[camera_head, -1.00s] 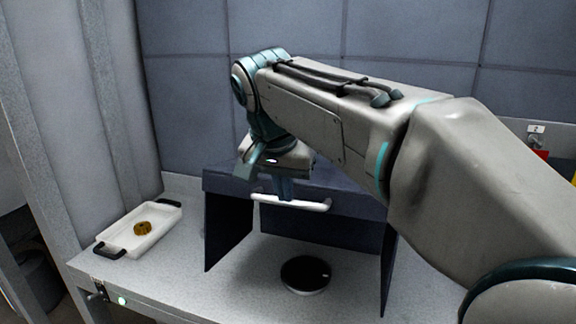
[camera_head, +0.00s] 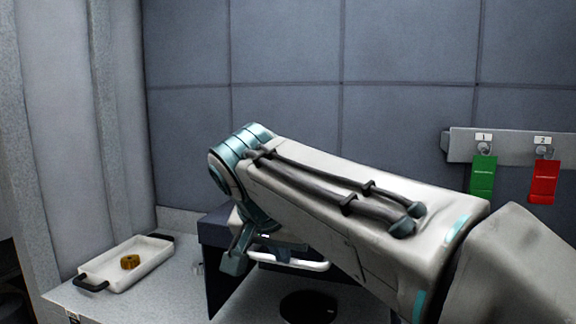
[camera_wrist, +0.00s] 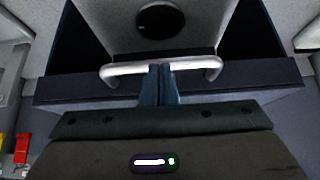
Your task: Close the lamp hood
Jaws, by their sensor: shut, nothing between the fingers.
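The lamp hood (camera_head: 215,232) is a dark blue box-like cover on the bench, mostly hidden behind my arm in the head view. Its front carries a white bar handle (camera_head: 312,266). In the wrist view the hood's front panel (camera_wrist: 75,88) crosses the picture, with the handle (camera_wrist: 125,69) along it. My gripper (camera_wrist: 161,68) is shut and empty, its fingertips overlapping the middle of the handle; I cannot tell whether they touch it. In the head view my gripper (camera_head: 284,253) is partly hidden by the wrist. A round dark disc (camera_head: 308,307) lies below the handle.
A white tray (camera_head: 108,271) with black handles holds a small brown-gold part (camera_head: 130,262) at left. A wall rack (camera_head: 459,146) at right carries a green tag (camera_head: 482,179) and a red tag (camera_head: 543,182).

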